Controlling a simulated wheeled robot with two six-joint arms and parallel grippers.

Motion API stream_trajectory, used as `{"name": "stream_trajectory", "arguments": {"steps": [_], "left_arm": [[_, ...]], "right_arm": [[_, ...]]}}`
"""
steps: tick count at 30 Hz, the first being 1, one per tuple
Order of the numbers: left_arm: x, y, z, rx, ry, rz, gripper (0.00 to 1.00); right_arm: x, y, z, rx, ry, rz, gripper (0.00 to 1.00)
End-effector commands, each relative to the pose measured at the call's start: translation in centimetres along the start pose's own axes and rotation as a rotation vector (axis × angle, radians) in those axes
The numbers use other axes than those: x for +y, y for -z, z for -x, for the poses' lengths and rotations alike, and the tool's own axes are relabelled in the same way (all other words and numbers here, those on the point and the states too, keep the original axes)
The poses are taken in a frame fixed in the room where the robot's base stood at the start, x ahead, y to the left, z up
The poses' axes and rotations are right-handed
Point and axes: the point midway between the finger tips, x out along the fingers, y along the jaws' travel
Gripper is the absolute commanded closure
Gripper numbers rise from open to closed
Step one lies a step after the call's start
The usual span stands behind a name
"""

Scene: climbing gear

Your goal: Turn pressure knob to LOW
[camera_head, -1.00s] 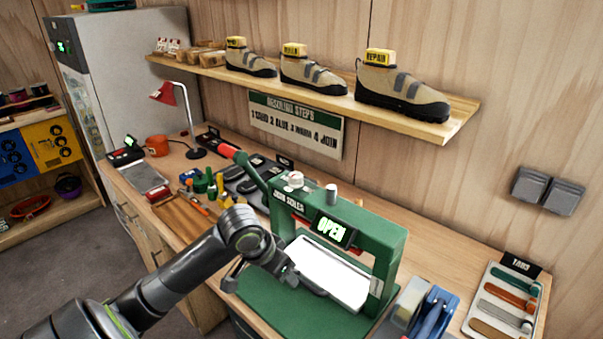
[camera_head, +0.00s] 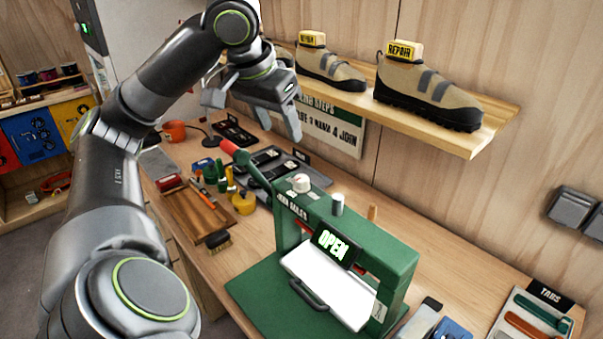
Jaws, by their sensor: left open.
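The green press (camera_head: 385,255) stands on the bench with its display reading OPEN. On its top are a round white knob (camera_head: 302,184) at the left and a silver cylindrical knob (camera_head: 337,204) further right. I cannot read a pressure scale or LOW mark on either. The press's red-tipped lever (camera_head: 245,163) sticks up at its left. My left gripper (camera_head: 252,112) is open and empty, raised in front of the shelf, up and left of the knobs and apart from them. My right gripper is not in view.
A wall shelf (camera_head: 470,142) with shoes tagged REPAIR lies close behind and right of my left gripper. Small bottles (camera_head: 222,180), a wooden tray (camera_head: 185,215) and a brush (camera_head: 218,240) lie left of the press. A TABS tray (camera_head: 510,335) is at the right.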

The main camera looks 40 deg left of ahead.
Motion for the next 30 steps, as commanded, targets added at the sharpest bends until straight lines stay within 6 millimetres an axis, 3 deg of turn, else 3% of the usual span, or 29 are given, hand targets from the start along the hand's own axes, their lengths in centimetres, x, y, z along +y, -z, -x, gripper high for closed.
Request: {"name": "stream_trajectory", "arguments": {"steps": [12,18,24,30], "left_arm": [[0.1,-0.1,-9.1,-0.006,-0.006,-0.001,0.46],[0.1,-0.1,-12.7,-0.004,-0.004,0.0,0.46],[0.1,-0.1,-14.9,-0.002,-0.003,-0.001,0.46],[0.0,0.0,-15.5,0.0,0.0,-0.002,0.46]], "right_arm": [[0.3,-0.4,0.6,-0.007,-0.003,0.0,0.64],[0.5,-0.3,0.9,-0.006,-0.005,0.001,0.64],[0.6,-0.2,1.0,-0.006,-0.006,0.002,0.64],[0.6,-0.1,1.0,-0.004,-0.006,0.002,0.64]]}}
